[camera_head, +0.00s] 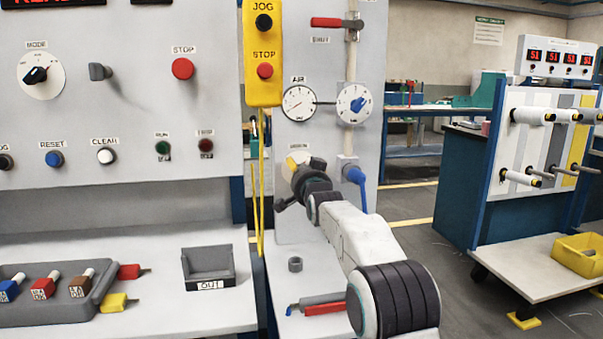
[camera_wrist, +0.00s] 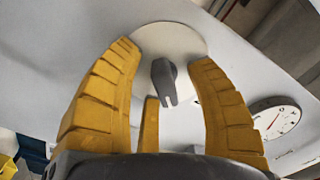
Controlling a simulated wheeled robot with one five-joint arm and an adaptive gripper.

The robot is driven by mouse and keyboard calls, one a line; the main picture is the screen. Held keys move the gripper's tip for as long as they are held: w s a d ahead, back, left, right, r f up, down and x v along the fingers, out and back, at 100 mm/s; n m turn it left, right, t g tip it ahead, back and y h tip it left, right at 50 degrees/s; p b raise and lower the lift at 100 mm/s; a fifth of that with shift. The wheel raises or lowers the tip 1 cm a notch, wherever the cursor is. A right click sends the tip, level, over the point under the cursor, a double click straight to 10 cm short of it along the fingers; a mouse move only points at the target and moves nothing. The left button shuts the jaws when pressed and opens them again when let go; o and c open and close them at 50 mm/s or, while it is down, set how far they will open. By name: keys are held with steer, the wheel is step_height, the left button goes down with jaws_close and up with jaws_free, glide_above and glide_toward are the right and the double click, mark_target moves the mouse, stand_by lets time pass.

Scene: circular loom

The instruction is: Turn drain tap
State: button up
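The drain tap, a small grey lever with a forked end, shows in the wrist view (camera_wrist: 163,80) on a pale round plate (camera_wrist: 180,45). The yellow fingers of my gripper (camera_wrist: 166,56) are spread on both sides of the lever, with a third finger below it. I see gaps between the lever and the side fingers. In the head view my gripper (camera_head: 297,162) is at the grey panel, under a small label too blurred to read with certainty. My gripper and wrist hide most of the tap there.
Above are a pressure gauge (camera_head: 299,103) and a blue knob (camera_head: 357,104). A yellow JOG/STOP box (camera_head: 263,55) and its cable are to the left. A red-handled tool (camera_head: 322,308) lies on the ledge below.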

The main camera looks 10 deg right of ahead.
steer(key=shift+s, duration=0.1)
steer(key=s, duration=1.2)
stand_by(0.4)
steer(key=shift+w, duration=0.1)
stand_by(0.9)
